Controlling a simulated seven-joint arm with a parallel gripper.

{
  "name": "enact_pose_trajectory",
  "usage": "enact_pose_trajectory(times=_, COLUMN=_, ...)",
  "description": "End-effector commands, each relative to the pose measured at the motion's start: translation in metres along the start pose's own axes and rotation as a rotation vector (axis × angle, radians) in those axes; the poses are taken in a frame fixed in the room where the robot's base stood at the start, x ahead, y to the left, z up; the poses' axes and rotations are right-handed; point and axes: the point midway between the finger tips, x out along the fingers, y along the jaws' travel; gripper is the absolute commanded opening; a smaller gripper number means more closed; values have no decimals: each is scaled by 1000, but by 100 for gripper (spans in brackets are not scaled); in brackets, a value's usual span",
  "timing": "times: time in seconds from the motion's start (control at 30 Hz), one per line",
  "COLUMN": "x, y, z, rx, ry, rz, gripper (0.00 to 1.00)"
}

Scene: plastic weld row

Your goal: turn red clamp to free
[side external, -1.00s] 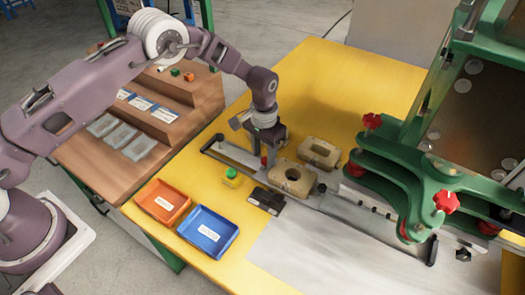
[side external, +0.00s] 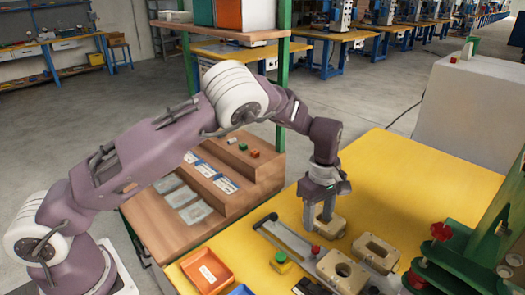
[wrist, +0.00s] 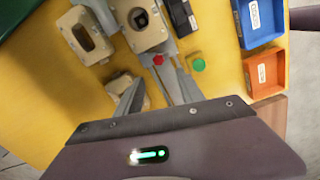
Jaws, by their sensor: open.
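A small red knob (side external: 316,250), likely the red clamp, stands at the rail fixture beside a beige block with a square opening (side external: 343,270). It also shows in the wrist view (wrist: 158,60), just beyond my fingertips. My gripper (side external: 322,224) points down behind the knob, close to another beige block (side external: 335,228). In the wrist view my gripper (wrist: 155,88) has its two fingers apart, with nothing seen held between them. The left finger partly covers that beige block (wrist: 140,98). The knob appears clear of both fingers. Its lower part is hard to make out.
A green button (side external: 281,262) sits left of the red knob. An orange tray (side external: 208,272) and a blue tray (wrist: 263,18) lie nearby. A third beige block (side external: 376,252) is to the right. A green machine with a red star knob (side external: 441,230) stands right. Yellow table behind is clear.

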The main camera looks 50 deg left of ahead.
Motion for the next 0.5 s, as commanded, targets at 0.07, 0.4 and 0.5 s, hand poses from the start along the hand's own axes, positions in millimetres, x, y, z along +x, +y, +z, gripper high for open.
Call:
enact_pose_trajectory(times=0.07, x=-21, y=-4, z=-3, rx=25, ry=-18, rz=16, gripper=45)
enact_pose_trajectory(times=0.4, x=-104, y=-33, z=-13, rx=175, ry=-75, rz=86, gripper=45)
enact_pose_trajectory(times=0.5, x=-127, y=-46, z=-16, rx=229, ry=-85, rz=110, gripper=45)
